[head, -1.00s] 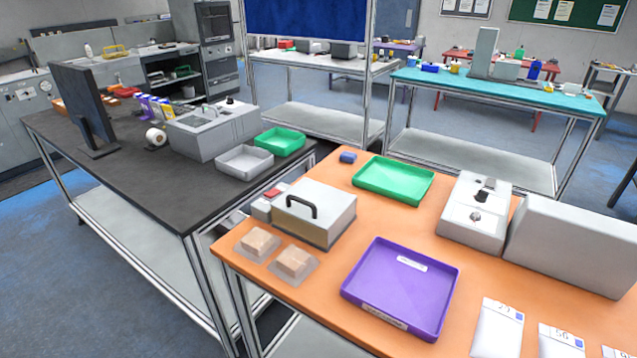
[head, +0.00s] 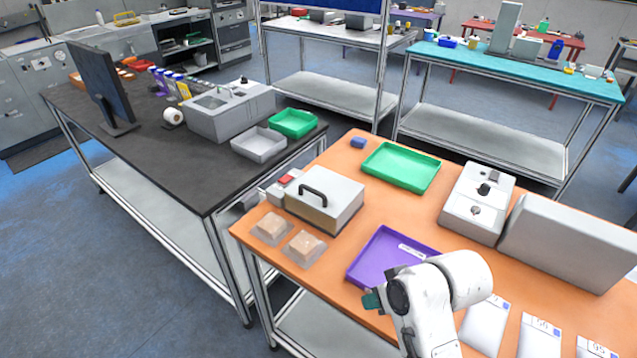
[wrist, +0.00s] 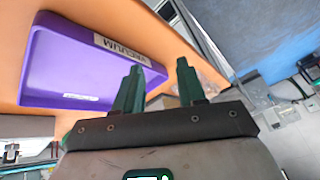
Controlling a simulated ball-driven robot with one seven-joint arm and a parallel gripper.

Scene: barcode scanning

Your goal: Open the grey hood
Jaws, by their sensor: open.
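The grey hood (head: 340,196) is a box-shaped cover with a black arched handle (head: 313,194) on top. It sits down at the left part of the orange table (head: 413,221), and its front shows a brownish panel. My gripper (head: 371,300) is at the table's front edge, in front of the purple tray and well apart from the hood. In the wrist view my gripper (wrist: 159,68) has its two green fingers spread with nothing held between them. The hood is not clearly recognisable in the wrist view.
Two wrapped packs (head: 304,247) lie in front of the hood. The purple tray (head: 366,262) is to its right and also shows in the wrist view (wrist: 90,60). A green tray (head: 400,168) and a grey switch box (head: 478,205) stand farther back. A black-topped bench (head: 180,155) is at left.

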